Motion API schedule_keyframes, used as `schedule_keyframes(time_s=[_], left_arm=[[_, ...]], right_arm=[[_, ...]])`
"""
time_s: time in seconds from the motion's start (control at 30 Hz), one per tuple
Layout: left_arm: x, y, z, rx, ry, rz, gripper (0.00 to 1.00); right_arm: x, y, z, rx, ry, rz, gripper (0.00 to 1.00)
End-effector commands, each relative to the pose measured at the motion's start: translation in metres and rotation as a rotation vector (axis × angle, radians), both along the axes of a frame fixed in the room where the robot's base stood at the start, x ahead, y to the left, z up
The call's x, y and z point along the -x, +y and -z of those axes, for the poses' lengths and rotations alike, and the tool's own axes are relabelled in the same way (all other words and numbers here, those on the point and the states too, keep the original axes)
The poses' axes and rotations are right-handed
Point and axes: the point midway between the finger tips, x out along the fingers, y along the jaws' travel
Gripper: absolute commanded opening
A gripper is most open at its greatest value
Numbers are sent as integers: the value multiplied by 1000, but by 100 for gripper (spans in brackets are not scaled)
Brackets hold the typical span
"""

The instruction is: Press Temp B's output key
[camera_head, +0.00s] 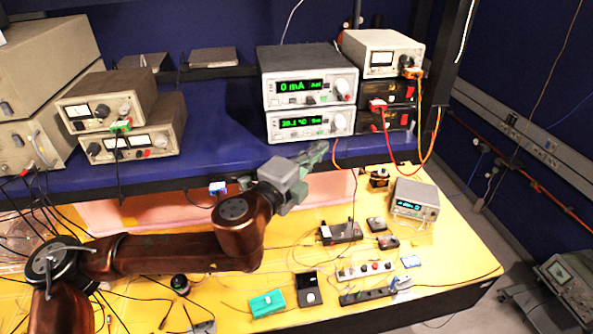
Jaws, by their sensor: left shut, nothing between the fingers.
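Two stacked white instruments with green displays stand on the blue shelf. The upper instrument (263,93) reads "0 mA" and the lower instrument (272,130) shows what looks like a temperature in °C. Each has a round knob at its right and small keys. No label reading Temp B is legible, and I cannot tell which key is the output key. My left gripper (318,153) is shut and empty, just below and in front of the lower instrument's front, seemingly apart from it. My right gripper is not in view.
A white meter (383,41) on dark boxes, with red and orange cables, stands right of the stack. Other beige instruments (134,140) stand at left. A small meter (414,200) and several small boxes and wires lie on the yellow table (455,255) below.

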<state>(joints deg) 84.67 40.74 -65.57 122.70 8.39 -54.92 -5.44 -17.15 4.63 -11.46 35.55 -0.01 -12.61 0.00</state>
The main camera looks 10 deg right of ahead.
Motion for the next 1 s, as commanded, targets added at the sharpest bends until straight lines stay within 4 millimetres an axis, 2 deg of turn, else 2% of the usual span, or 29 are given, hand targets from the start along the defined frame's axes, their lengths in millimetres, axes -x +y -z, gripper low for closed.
schedule_keyframes(time_s=[0.03, 0.2, 0.4, 0.6, 1.0], left_arm=[[8, 13, 3, 1, -6, -4, 0], [37, 34, 4, 1, -2, 7, 0], [58, 52, 2, 1, -4, 10, 0], [65, 60, 1, 0, -3, 8, 0], [66, 61, 1, 0, -3, 7, 0]], right_arm=[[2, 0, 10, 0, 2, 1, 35], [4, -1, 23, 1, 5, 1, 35], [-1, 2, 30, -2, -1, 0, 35], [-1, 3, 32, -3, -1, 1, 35], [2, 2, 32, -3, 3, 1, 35]])
